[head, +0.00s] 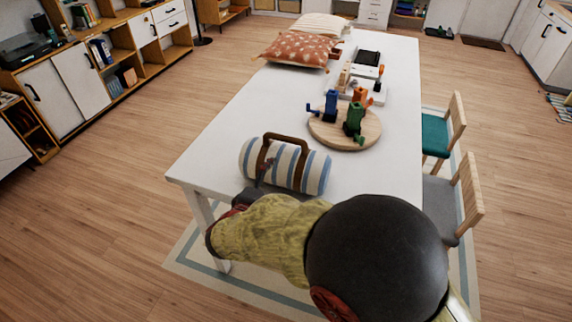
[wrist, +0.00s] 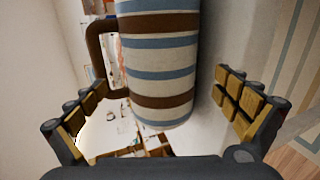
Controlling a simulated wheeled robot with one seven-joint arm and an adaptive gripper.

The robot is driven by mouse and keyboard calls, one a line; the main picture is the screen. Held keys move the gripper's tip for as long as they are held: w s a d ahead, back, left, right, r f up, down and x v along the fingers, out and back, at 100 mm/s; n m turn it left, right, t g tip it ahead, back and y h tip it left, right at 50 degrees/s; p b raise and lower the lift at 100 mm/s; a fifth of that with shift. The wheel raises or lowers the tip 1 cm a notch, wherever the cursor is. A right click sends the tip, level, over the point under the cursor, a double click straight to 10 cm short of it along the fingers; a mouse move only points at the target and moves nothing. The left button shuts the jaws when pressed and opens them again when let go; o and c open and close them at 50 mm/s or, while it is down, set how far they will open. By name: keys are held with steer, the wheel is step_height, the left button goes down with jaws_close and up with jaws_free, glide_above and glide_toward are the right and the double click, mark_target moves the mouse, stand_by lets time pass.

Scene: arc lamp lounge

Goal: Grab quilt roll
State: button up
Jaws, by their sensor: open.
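The quilt roll (head: 308,172) is a cylinder with cream, blue and brown stripes and a brown carrying handle (head: 268,148). It lies on its side near the front end of the white table (head: 225,150). In the wrist view the striped roll (wrist: 160,70) reaches down between my fingers, with its brown handle (wrist: 95,55) on the left side. My gripper (wrist: 160,115) is open, one finger on each side of the roll, with gaps on both sides. In the head view my arm hides most of the gripper at the roll's near side.
A round wooden board (head: 345,137) with blue, green and orange figures stands behind the roll. Further back are a tray (head: 345,88) and a patterned cushion (head: 300,50). Chairs (head: 460,190) stand along the table's right side. The table left of the roll is bare.

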mark_target(277, 175)
steer(key=b+x, duration=0.1)
steer(key=x, duration=0.6)
steer(key=shift+s+b, duration=0.1)
steer(key=shift+b, duration=0.2)
steer(key=shift+c, duration=0.5)
steer(key=shift+s+f, duration=0.1)
steer(key=c, duration=1.9)
